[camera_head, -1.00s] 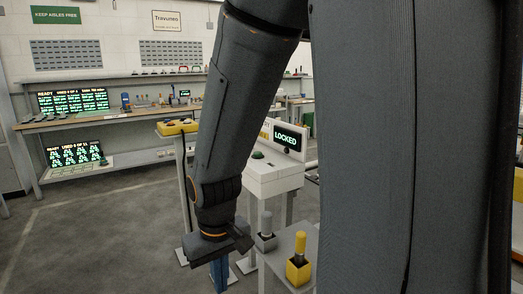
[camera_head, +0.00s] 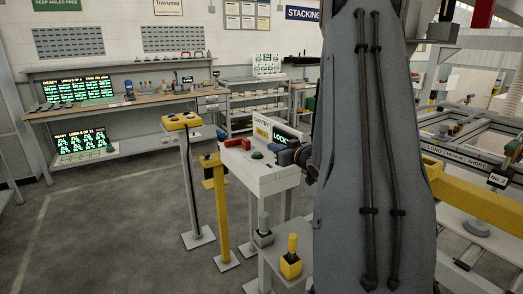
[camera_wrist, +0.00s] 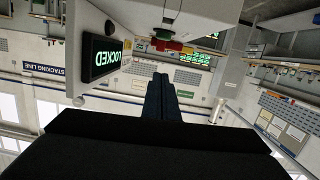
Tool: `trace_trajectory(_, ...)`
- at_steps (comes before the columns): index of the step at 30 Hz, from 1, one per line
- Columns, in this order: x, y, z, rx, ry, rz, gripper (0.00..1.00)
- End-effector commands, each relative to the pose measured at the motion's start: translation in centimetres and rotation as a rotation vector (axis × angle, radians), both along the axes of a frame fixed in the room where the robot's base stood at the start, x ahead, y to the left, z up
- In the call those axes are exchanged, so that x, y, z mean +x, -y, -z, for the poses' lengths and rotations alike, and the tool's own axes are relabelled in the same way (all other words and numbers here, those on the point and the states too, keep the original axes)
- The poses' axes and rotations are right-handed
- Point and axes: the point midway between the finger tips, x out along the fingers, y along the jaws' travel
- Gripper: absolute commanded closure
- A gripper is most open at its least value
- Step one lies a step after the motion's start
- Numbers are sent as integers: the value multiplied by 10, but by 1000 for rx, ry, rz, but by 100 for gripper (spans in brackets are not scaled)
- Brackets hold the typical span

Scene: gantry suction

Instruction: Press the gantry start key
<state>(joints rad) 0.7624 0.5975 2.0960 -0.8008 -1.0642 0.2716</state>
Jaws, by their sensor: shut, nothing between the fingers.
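The white gantry console (camera_head: 266,180) stands on legs left of my arm in the head view. On its top are a green round button (camera_head: 257,155) and a red part (camera_head: 238,143); no readable label marks the start key. Its dark screen (camera_head: 282,135) reads "LOCK", partly covered; in the upside-down wrist view the screen (camera_wrist: 103,57) reads "LOCKED". My gripper (camera_head: 284,157) is over the console's right side, right of the green button and apart from it. Its dark fingers (camera_wrist: 160,80) are shut and empty in the wrist view. Part of it is hidden behind my arm.
A yellow-topped stand (camera_head: 182,121) and a yellow post (camera_head: 217,205) stand left of the console. A low grey table (camera_head: 270,262) with grey and yellow holders is in front. A yellow beam (camera_head: 480,200) crosses at right. Floor at left is clear.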

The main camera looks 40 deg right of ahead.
Motion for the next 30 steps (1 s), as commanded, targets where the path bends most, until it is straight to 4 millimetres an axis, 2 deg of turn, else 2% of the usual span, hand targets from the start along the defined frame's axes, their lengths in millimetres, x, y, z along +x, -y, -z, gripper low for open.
trace_trajectory(10,1,0,-1,0,5,-2,100)
trace_trajectory(14,9,0,2,-1,5,-2,100)
trace_trajectory(20,41,2,9,-3,6,-5,100)
trace_trajectory(27,89,5,17,-2,6,-5,100)
trace_trajectory(30,102,7,24,-1,4,-2,100)
